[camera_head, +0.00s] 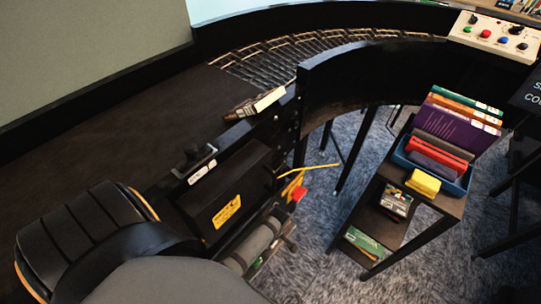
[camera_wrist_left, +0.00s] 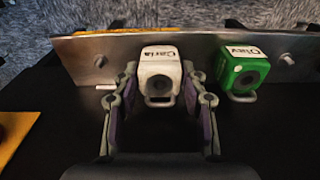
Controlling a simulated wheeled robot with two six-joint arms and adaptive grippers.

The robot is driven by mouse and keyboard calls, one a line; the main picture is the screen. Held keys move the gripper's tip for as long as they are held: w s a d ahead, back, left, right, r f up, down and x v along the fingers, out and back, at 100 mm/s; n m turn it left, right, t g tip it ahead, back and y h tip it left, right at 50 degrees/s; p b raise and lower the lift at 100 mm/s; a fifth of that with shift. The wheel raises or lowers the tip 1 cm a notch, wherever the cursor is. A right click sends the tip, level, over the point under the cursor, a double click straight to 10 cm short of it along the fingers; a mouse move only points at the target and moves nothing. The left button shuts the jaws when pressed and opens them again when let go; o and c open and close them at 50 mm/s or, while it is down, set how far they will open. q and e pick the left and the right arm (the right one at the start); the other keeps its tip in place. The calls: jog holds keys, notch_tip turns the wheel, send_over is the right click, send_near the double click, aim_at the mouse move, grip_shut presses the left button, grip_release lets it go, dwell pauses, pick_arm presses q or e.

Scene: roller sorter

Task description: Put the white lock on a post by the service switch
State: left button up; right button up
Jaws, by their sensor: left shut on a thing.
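In the left wrist view, a white lock (camera_wrist_left: 160,75) with a dark printed name sits between the fingers of my left gripper (camera_wrist_left: 160,98), which is shut on it. The lock is in front of a metal strip (camera_wrist_left: 200,45) with posts, including a left post (camera_wrist_left: 100,61) and a right post (camera_wrist_left: 288,59). I cannot tell whether the lock is on a post; the lock hides the strip behind it. A red knob on a yellow plate, apparently the service switch (camera_head: 298,193), shows in the head view. My left gripper is hidden behind my arm there. My right gripper is out of view.
A green lock (camera_wrist_left: 243,70) hangs just right of the white one. The black machine housing (camera_head: 225,190) stands beside my left arm. A small table with a blue bin (camera_head: 400,158) of books stands to the right. A control panel (camera_head: 495,38) is at the far right.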

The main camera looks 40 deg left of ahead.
pick_arm(q)
jog(key=shift+f, duration=0.15)
dwell(0.6)
jog(key=o, duration=1.3)
jog(key=r, duration=0.4)
jog(key=d+r, duration=0.1)
jog(key=r, duration=0.7)
jog(key=shift+s+d, duration=0.1)
jog(key=shift+d, duration=0.15)
